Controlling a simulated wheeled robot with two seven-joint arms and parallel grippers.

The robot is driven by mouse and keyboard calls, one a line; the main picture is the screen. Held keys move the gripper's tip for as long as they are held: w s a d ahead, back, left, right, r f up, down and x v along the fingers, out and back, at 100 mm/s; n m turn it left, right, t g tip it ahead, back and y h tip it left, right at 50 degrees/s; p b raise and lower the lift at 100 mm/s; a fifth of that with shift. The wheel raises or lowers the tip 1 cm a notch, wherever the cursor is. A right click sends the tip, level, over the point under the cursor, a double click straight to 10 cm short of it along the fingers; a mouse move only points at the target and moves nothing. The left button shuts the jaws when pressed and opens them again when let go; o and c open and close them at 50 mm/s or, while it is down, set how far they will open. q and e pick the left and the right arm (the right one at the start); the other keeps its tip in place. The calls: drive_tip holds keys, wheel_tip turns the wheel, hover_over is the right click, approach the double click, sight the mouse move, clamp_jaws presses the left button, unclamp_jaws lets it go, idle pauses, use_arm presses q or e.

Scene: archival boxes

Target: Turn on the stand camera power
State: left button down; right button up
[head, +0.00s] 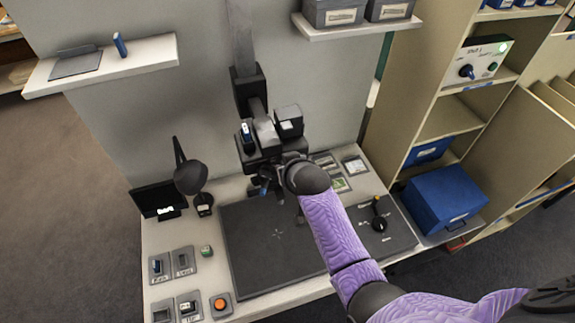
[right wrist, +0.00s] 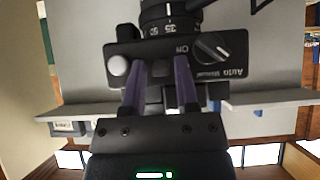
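The stand camera (head: 266,135) is a black body on a vertical grey column above the copy stand. My right arm reaches up to it, and my right gripper (head: 268,178) is just under the body. In the right wrist view the camera's control face (right wrist: 170,62) shows upside down, with a lens ring (right wrist: 165,25), a white round button (right wrist: 118,66) and an Auto/Manual dial (right wrist: 212,46). My right gripper (right wrist: 159,85) has its purple fingers apart, on either side of a small grey switch (right wrist: 158,69) near "On". Contact cannot be told. My left gripper is out of view.
The dark stand board (head: 275,245) lies on the table below. A black lamp (head: 190,178), a small screen (head: 158,200) and several switch plates are at left. A blue box (head: 443,198) and shelves (head: 450,118) are at right. A wall shelf (head: 105,65) hangs at upper left.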

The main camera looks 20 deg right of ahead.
drive_tip(key=shift+o, duration=1)
drive_tip(key=p+v, duration=0.2)
drive_tip(key=v, duration=0.8)
